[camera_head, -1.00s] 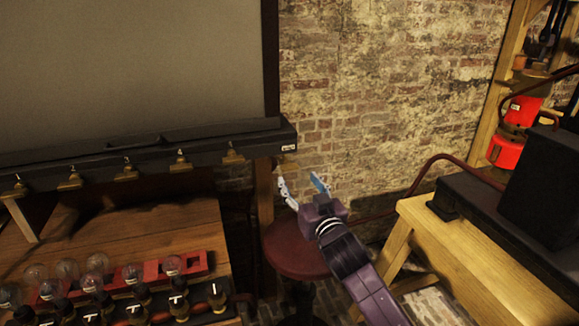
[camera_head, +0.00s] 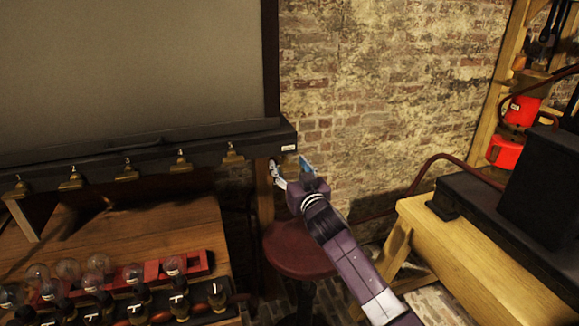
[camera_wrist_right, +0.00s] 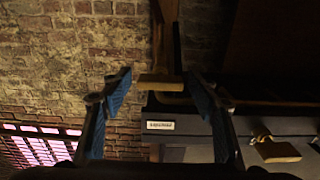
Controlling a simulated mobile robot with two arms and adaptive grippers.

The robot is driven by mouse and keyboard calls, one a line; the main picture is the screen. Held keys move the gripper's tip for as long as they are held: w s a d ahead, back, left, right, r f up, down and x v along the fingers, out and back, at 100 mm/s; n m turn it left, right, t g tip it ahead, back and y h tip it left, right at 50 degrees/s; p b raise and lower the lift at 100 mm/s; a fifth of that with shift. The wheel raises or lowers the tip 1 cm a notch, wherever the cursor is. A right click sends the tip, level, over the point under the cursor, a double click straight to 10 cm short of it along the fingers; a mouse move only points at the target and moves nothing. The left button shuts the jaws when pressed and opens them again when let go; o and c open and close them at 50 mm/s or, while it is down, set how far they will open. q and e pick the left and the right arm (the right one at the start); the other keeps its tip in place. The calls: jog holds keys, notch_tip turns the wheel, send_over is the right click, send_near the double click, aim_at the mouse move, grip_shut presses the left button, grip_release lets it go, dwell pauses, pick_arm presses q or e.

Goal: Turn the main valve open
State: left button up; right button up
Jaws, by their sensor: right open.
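In the right wrist view a flat brass handle (camera_wrist_right: 161,80) shows at the end of the black bar, close to its white label (camera_wrist_right: 161,125); it looks like the main valve. My right gripper (camera_head: 289,164) is open, its blue-padded fingers pointing up toward the bar's right end. In the wrist view the open fingers (camera_wrist_right: 159,92) appear on either side of the brass handle. I cannot tell whether either finger touches it. In the head view this handle is not clearly visible near the fingers. My left gripper is not in view.
A red round stool (camera_head: 300,252) stands below my right gripper. A wooden bench (camera_head: 455,260) with black equipment is at right. Brick wall lies behind.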

jog(key=c, duration=1.2)
jog(key=shift+o, duration=0.2)
jog(key=shift+n, duration=0.3)
jog(key=n, duration=0.3)
jog(key=shift+a+p, duration=0.1)
jog(key=shift+p, duration=0.25)
jog(key=shift+f+n, duration=0.1)
jog(key=shift+n, duration=1.5)
jog(key=o, duration=1.2)
jog(key=shift+c, duration=0.2)
